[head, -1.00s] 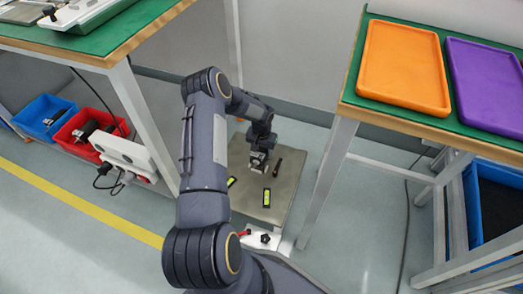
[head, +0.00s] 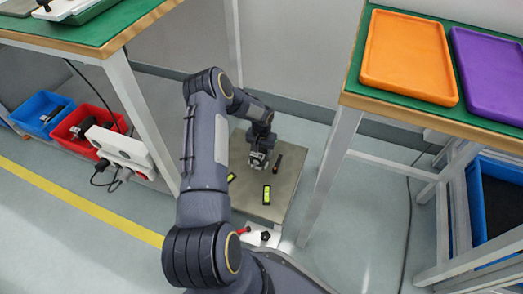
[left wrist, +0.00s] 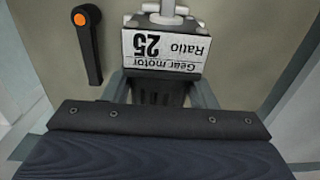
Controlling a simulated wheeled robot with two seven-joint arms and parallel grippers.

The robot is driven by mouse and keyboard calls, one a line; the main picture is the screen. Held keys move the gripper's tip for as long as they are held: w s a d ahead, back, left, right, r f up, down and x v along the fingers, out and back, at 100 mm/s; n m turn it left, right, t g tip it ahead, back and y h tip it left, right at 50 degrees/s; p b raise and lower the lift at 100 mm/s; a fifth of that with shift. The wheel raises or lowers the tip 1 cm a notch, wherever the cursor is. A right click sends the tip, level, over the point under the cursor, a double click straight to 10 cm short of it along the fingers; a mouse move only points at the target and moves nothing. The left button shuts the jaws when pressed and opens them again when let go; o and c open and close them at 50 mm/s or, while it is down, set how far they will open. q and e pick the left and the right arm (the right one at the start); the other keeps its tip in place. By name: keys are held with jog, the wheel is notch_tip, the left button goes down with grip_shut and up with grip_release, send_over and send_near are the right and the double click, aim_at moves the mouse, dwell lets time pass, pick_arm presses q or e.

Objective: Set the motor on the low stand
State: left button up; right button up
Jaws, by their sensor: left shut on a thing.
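The gear motor (left wrist: 162,48) is a dark block with a white label reading "Gear motor Ratio 25" and a pale shaft end. My left gripper (head: 258,163) is shut on it, with a finger on either side in the left wrist view (left wrist: 163,92). The gripper is over the low stand (head: 290,178), a beige-grey plate between two tables. The motor is mostly hidden by the gripper in the head view. I cannot tell whether its underside touches the stand. My right gripper is not in view.
A black lever with an orange button (left wrist: 88,45) lies on the stand left of the motor in the wrist view. Two yellow-and-black pieces (head: 267,195) (head: 231,178) lie nearer me. Green-topped tables flank the stand; the right one holds orange (head: 408,58) and purple (head: 490,75) trays.

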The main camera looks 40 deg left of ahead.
pick_arm(q)
jog(key=shift+w+f+b, duration=0.1)
jog(key=shift+f+b, duration=0.15)
jog(key=shift+b, duration=0.2)
dwell(1.0)
jog(key=o, duration=0.9)
jog(key=shift+o, duration=1.1)
notch_tip(320, 180, up, 8)
jog(key=p, duration=0.3)
jog(key=shift+f+p, duration=0.1)
jog(key=shift+p, duration=0.2)
